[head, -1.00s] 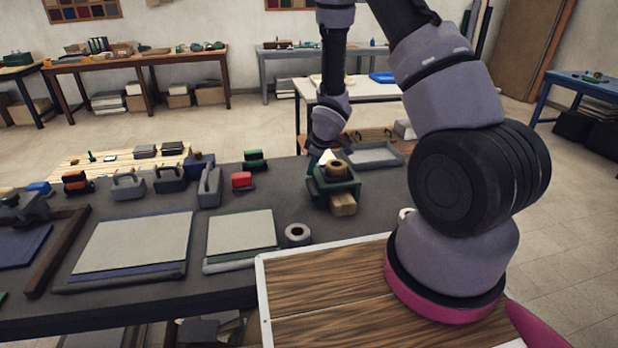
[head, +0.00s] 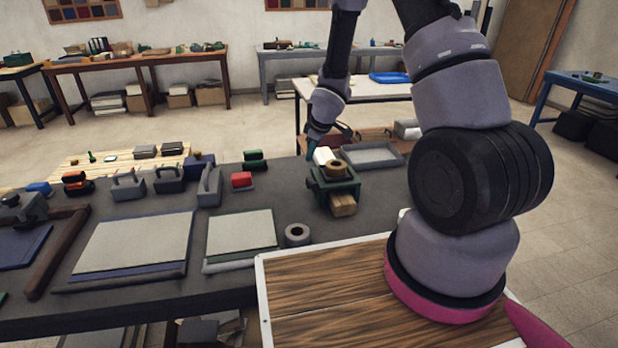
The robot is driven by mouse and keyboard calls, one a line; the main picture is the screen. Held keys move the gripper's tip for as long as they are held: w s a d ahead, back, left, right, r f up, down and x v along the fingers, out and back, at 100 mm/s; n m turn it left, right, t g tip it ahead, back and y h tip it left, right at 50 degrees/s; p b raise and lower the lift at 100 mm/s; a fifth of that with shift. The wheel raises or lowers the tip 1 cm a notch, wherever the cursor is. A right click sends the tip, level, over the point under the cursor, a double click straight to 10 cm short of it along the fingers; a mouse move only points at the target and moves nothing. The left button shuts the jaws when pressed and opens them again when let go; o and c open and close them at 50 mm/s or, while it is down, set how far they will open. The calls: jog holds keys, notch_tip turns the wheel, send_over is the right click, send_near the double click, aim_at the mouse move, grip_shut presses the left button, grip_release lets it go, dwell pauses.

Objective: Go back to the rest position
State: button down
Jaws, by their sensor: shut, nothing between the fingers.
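My arm rises from the right foreground, bends at the top of the head view and comes down to its wrist behind the green tool. My gripper (head: 309,152) is small in the picture, at the far edge of the dark bench (head: 330,228), just left of and behind the green tool. Its fingers are shut, with nothing seen between them. The green tool (head: 335,186) stands on the bench with a tan roll on top and a wooden block in front. A white roll (head: 323,155) lies at its back.
Grey-covered boards (head: 135,240), a metal ring (head: 297,235) and several grey-handled tools (head: 168,180) lie on the bench. A grey tray (head: 372,155) is right of the green tool. A white-topped table (head: 370,90) stands behind. Open floor lies to the right.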

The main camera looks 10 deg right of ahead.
jog(key=s+d+r+m+t+h, duration=0.1)
jog(key=s+d+r+m, duration=0.2)
jog(key=r, duration=0.6)
jog(key=s+d+r+m+h, duration=0.1)
jog(key=s+d+r+m, duration=0.15)
jog(key=r, duration=0.55)
jog(key=s+d+r+m+t, duration=0.1)
jog(key=s+d+r+m, duration=0.15)
jog(key=r, duration=0.65)
jog(key=s+a+r+m+y, duration=0.1)
jog(key=s+r+m, duration=0.2)
jog(key=s+r, duration=0.3)
jog(key=s+a+r+m+y, duration=0.1)
jog(key=s+r+m, duration=0.3)
jog(key=s, duration=1)
jog(key=shift+s+a+r+t, duration=0.3)
jog(key=shift+a+r, duration=0.25)
jog(key=shift+r, duration=0.35)
